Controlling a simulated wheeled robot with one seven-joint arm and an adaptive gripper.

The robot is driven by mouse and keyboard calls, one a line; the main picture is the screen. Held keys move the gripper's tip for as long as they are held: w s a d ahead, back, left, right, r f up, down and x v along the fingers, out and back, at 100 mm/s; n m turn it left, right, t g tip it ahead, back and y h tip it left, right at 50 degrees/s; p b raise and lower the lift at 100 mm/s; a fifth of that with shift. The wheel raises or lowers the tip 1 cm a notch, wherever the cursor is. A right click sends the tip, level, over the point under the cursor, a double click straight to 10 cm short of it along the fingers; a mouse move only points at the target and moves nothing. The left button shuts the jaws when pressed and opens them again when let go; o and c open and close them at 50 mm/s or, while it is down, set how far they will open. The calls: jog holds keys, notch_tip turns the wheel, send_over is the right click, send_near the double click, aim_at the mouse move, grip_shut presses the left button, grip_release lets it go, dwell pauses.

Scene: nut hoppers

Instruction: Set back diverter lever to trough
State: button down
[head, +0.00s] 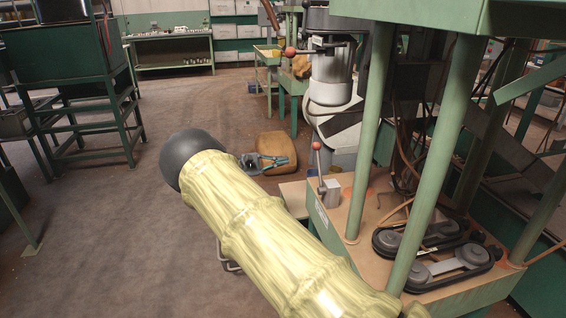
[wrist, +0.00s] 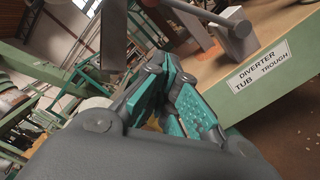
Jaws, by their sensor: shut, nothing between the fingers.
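A diverter lever (head: 318,168) with a red ball stands nearly upright beside a small grey block (head: 331,189) on the near green bench. A label (wrist: 262,67) below reads DIVERTER, TUB, TROUGH. A second red-balled lever (head: 303,51) lies roughly level at a farther machine. I cannot tell which one is the back lever. My gripper (head: 283,162), with teal fingers, is left of the near lever and apart from it. It is shut and empty in the wrist view (wrist: 172,62).
Green posts (head: 372,130) rise from the near bench (head: 342,222), beside a black belt and pulleys (head: 445,262). A brown sack (head: 272,146) shows behind my gripper. A green rack (head: 90,110) stands left. The floor (head: 85,220) between is clear. My yellow arm covers the lower middle.

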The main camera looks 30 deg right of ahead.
aim_at(319, 167)
jog(key=s+d+r+b, duration=0.1)
jog(key=s+d+r, duration=0.1)
jog(key=s+d, duration=0.3)
jog(key=shift+x, duration=1.2)
